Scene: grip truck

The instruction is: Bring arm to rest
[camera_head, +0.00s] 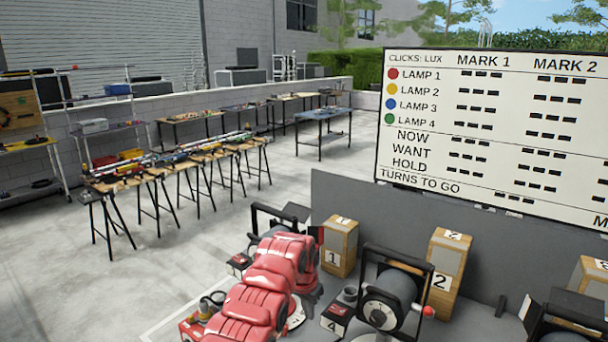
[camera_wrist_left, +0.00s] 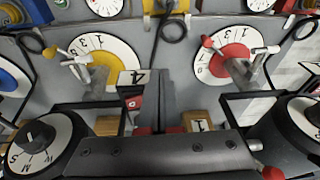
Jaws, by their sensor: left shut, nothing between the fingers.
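My left arm (camera_head: 262,290), with red padded covers, reaches up from the bottom of the head view over the front bench. Its gripper is largely hidden there behind the arm. In the left wrist view my left gripper (camera_wrist_left: 155,103) points away with its dark fingers together and nothing between them. A yellow-centred dial (camera_wrist_left: 104,62) is to its left and a red-centred dial (camera_wrist_left: 233,62) to its right. My right gripper is in neither view.
Black lamps on yokes (camera_head: 388,300) and wooden blocks numbered 1 (camera_head: 338,258) and 2 (camera_head: 448,265) stand close to my arm. A grey panel (camera_head: 345,200) and a white board (camera_head: 500,140) rise behind. Trestle tables (camera_head: 105,187) stand farther off, with open floor between.

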